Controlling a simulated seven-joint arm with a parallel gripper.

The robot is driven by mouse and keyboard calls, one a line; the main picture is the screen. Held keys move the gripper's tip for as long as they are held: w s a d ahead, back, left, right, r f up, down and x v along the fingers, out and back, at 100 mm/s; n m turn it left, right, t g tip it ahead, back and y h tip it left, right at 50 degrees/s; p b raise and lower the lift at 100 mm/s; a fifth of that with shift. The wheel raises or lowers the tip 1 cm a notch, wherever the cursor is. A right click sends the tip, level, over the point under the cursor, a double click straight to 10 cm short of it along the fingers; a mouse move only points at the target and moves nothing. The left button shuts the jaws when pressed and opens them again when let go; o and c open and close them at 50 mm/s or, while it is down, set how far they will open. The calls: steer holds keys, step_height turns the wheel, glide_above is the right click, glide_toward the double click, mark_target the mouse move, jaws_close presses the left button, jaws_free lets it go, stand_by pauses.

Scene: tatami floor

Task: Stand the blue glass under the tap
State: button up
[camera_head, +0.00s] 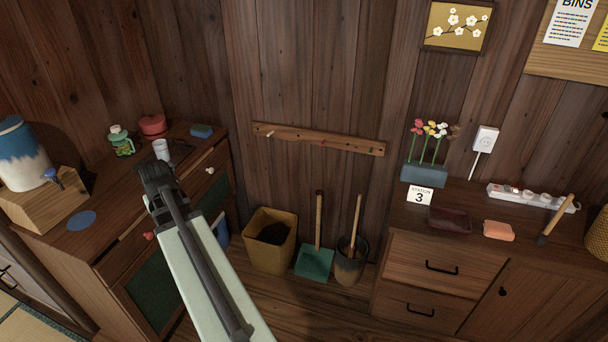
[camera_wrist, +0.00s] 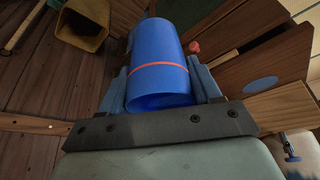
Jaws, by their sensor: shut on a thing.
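The blue glass (camera_wrist: 158,75), a blue cylinder with a thin orange band, is between the two fingers of my gripper (camera_wrist: 160,72) in the wrist view. The gripper is shut on it. In the head view a blue piece, apparently the glass (camera_head: 222,231), shows just right of my arm, in front of the left cabinet; my arm hides the rest and the fingertips. The blue tap (camera_head: 53,178) is on the wooden stand with the blue-and-white water jar (camera_head: 20,154), at far left. It also shows in the wrist view (camera_wrist: 291,152). A flat blue disc (camera_head: 82,220) lies below the tap.
The left cabinet (camera_head: 115,215) also carries a green jar (camera_head: 121,141), a red pot (camera_head: 153,125), a white cup (camera_head: 161,150) and a blue block (camera_head: 201,131). A red knob (camera_head: 149,236) sticks out in front. A yellow bin (camera_head: 270,240) stands on the floor.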

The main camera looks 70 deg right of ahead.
steer(key=s+d+m+g+h, duration=0.1)
steer(key=s+d+m+g, duration=0.45)
steer(key=s+d, duration=2.6)
steer(key=s+d+m, duration=0.3)
steer(key=s+m, duration=0.1)
steer(key=s, duration=1.5)
steer(key=s+d+m, duration=0.2)
steer(key=s+m, duration=0.1)
steer(key=s, duration=1.5)
steer(key=s+d+m, duration=0.3)
steer(key=s+m, duration=0.1)
steer(key=s, duration=1.5)
steer(key=s+d+n, duration=0.1)
steer(key=s+d, duration=0.5)
steer(key=d, duration=0.2)
steer(key=shift+h, duration=0.3)
steer(key=shift+d+f, duration=0.15)
steer(key=shift+f, duration=4.8)
steer(key=shift+f, duration=0.15)
steer(key=o, duration=1.1)
